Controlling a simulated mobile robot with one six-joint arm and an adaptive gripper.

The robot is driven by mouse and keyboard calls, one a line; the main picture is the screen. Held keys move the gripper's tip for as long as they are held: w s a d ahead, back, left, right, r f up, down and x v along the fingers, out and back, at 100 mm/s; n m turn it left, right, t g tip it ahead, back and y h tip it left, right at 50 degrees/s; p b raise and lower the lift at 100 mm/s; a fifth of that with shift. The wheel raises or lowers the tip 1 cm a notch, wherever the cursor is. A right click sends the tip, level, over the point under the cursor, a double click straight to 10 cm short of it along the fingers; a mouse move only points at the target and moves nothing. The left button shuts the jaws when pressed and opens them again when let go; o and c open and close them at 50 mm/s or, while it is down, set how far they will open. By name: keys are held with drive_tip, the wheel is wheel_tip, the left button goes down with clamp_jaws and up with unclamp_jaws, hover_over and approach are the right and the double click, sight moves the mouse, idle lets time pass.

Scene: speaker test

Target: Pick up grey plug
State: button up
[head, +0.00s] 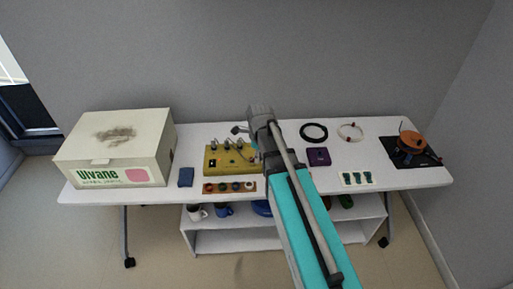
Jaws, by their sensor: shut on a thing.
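A yellow box (229,169) stands on the white table, with several small grey plugs (226,145) in a row along its top. My gripper (253,152) is at the box's right end, partly hidden behind my own wrist and arm. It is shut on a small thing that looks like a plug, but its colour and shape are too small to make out. I cannot tell whether that thing still touches the box.
A brown strip with round coloured parts (229,187) lies in front of the box. A blue block (186,177) and a large carton (118,151) stand left. Right are a purple box (318,156), a black ring (314,132), green parts (357,179) and an orange spool (410,142).

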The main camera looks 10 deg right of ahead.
drive_tip(key=shift+s+r, duration=0.3)
drive_tip(key=shift+s, duration=0.35)
drive_tip(key=shift+r+p, duration=0.1)
drive_tip(key=shift+p, duration=0.2)
drive_tip(key=shift+r+p, duration=1.8)
drive_tip(key=shift+r, duration=0.05)
drive_tip(key=shift+d, duration=0.1)
drive_tip(key=shift+w+d+n, duration=2.3)
drive_tip(key=shift+d+n, duration=0.7)
drive_tip(key=shift+d, duration=0.8)
wheel_tip(320, 180, down, 18)
drive_tip(key=b, duration=1.7)
drive_tip(key=shift+s+a+r+b, duration=0.1)
drive_tip(key=shift+r+b, duration=0.1)
drive_tip(key=shift+b, duration=0.1)
drive_tip(key=shift+f+b, duration=0.5)
